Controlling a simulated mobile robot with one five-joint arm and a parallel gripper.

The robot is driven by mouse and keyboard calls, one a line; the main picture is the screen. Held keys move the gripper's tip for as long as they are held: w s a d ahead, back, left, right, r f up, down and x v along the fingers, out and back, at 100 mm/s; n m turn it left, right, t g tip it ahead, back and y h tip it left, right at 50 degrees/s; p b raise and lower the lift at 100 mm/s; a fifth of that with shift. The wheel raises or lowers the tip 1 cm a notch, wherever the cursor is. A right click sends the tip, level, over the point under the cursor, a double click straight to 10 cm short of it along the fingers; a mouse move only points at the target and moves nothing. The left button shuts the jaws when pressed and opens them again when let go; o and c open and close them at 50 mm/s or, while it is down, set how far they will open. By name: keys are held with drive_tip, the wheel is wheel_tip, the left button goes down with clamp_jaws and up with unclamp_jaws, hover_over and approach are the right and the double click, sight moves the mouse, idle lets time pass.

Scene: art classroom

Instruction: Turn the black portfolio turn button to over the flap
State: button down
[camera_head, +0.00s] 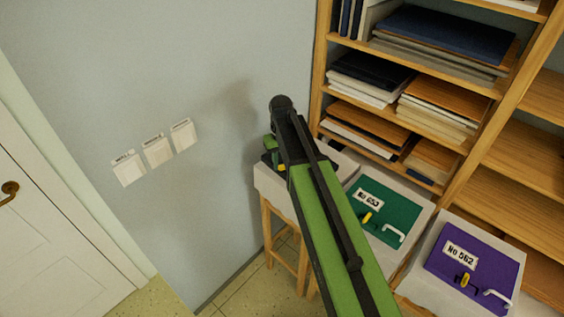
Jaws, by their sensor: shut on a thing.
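The black portfolio (269,159) lies on a pale slanted stand at the left end of the row, mostly hidden behind my green arm. A dark edge of it shows by the wrist. My gripper (270,148) is down at this portfolio, its fingers small and partly covered by the wrist. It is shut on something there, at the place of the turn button. The button itself is hidden, so I cannot see which way it points.
A green portfolio (402,207) marked No 653 and a purple portfolio (496,262) marked No 562 lie to the right, each with a yellow button and white handle. Wooden shelves (470,145) stand close behind. Wall switches (157,151) and a white door (55,235) are left.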

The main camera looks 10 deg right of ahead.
drive_tip(key=shift+n, duration=2.1)
drive_tip(key=c, duration=1.1)
unclamp_jaws()
wheel_tip(320, 180, up, 17)
drive_tip(key=p, duration=1.7)
drive_tip(key=shift+r, duration=0.2)
